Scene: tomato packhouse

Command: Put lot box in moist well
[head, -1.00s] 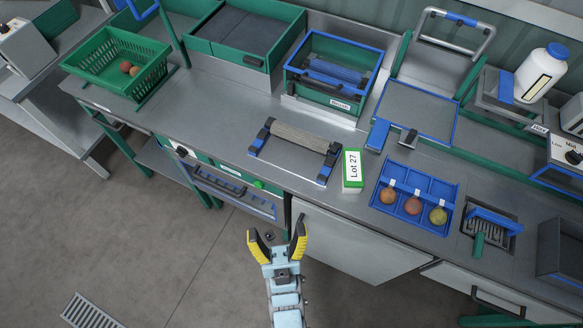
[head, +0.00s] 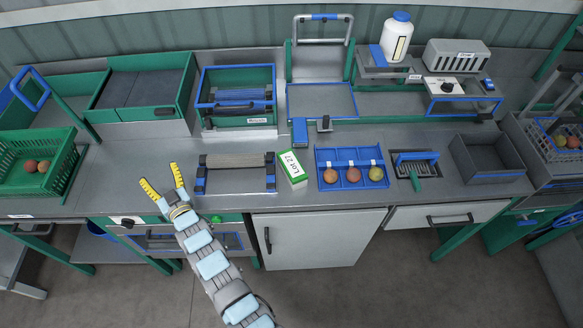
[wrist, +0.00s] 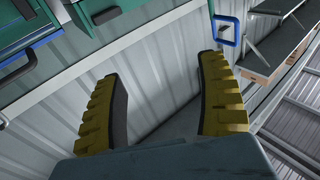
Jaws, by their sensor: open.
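The lot box (head: 292,167) is a small green and white carton marked 27. It lies on the bench between a grey bar stand and the blue tray in the head view. My gripper (head: 163,180) is open and empty near the bench's front edge, well to the left of the box and apart from it. In the wrist view, nothing is between the yellow fingers of my gripper (wrist: 163,100), and the box is not in view. The labels are too small to read surely, so I cannot tell which container is the moist well.
A blue-rimmed green bin (head: 205,98) stands behind the bar stand (head: 236,180). A blue tray (head: 330,158) holds three round fruits. A grey bin (head: 491,177) is farther right, and a green basket (head: 50,182) is at the left. Bare bench lies left of the stand.

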